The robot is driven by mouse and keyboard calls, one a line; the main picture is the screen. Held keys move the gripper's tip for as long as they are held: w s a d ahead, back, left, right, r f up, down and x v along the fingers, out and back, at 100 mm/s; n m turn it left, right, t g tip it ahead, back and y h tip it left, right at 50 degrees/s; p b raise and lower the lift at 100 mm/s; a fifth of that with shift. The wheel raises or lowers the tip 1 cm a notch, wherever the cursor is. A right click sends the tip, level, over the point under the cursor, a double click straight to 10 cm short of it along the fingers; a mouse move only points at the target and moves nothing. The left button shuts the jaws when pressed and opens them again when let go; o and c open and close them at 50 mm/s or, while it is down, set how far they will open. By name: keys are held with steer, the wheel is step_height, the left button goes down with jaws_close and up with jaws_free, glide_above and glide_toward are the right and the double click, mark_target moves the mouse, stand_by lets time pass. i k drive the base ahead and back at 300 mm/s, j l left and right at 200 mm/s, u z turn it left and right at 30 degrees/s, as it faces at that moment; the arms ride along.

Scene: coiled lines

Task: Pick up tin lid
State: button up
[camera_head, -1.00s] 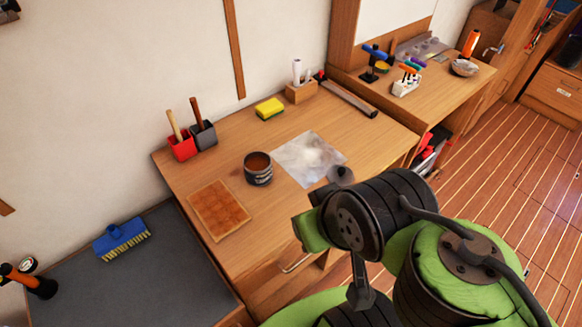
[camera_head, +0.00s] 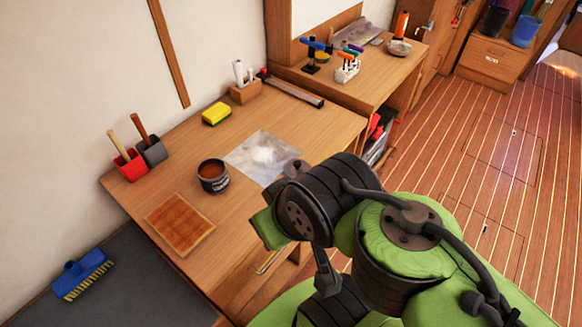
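An open dark tin (camera_head: 213,176) with reddish-brown contents stands upright on the wooden worktop (camera_head: 190,115), left of the middle. I cannot make out a separate tin lid. A pale, crumpled sheet (camera_head: 262,155) lies beside the tin, and its right edge is partly covered by my green and black arm. My arm fills the lower middle and right of the view and hides the front right of the worktop. My gripper's fingers do not show.
A brown square slab (camera_head: 180,223) lies in front of the tin. A yellow sponge (camera_head: 216,114), a red holder (camera_head: 130,165) and a grey holder (camera_head: 153,152) stand behind. A blue brush (camera_head: 83,274) lies on the dark surface at left. Wooden floor (camera_head: 480,170) is clear at right.

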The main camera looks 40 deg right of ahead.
mark_target(293, 169)
steer(key=l+u, duration=0.65)
steer(key=u, duration=0.2)
steer(key=k+l+u, duration=0.15)
steer(key=u, duration=0.3)
steer(key=k+l+u, duration=0.15)
steer(key=l+u, duration=0.25)
steer(key=k+l+u, duration=0.15)
steer(key=u, duration=0.3)
